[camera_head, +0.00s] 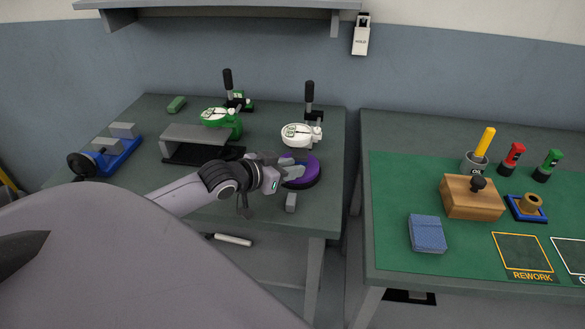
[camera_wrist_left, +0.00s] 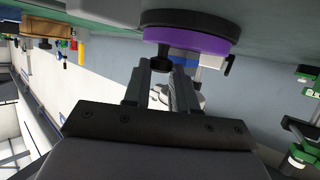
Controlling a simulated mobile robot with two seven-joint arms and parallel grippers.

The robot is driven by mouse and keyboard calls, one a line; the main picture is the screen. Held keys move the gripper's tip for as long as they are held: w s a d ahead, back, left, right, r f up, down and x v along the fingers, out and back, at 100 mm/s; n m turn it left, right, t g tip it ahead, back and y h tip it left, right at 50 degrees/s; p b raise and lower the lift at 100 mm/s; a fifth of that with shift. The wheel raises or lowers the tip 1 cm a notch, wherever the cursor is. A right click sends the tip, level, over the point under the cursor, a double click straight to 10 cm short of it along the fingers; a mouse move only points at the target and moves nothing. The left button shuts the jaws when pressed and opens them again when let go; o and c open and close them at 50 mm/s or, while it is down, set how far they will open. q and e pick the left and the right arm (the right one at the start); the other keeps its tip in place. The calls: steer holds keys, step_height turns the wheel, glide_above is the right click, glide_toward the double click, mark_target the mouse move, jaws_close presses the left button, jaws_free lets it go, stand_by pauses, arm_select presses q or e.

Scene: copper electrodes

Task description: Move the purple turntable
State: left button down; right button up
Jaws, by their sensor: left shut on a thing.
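The purple turntable (camera_head: 309,172) is a round purple disc on a dark base, near the front right of the left-hand bench. In the left wrist view it shows inverted at the top, with its purple rim (camera_wrist_left: 198,41) facing me. My left gripper (camera_head: 288,172) reaches in from the left at the turntable's near left side. In the left wrist view my fingers (camera_wrist_left: 162,70) are close together at a small dark knob by the purple rim. They are shut on the turntable; the exact contact is partly hidden. My right gripper is not in view.
A white hand press (camera_head: 298,133) stands behind the turntable and a green one (camera_head: 222,120) to its left. A grey block (camera_head: 291,202) lies close in front. A gap separates this bench from the green-matted bench (camera_head: 390,235). A blue fixture (camera_head: 112,160) sits far left.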

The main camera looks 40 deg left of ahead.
arm_select(q)
steer(key=shift+a+m+h, duration=0.35)
steer(key=shift+m+h, duration=0.25)
stand_by(0.3)
steer(key=c, duration=1.2)
jaws_free()
steer(key=shift+s, duration=0.1)
steer(key=shift+v, duration=3.45)
steer(key=shift+r, duration=0.15)
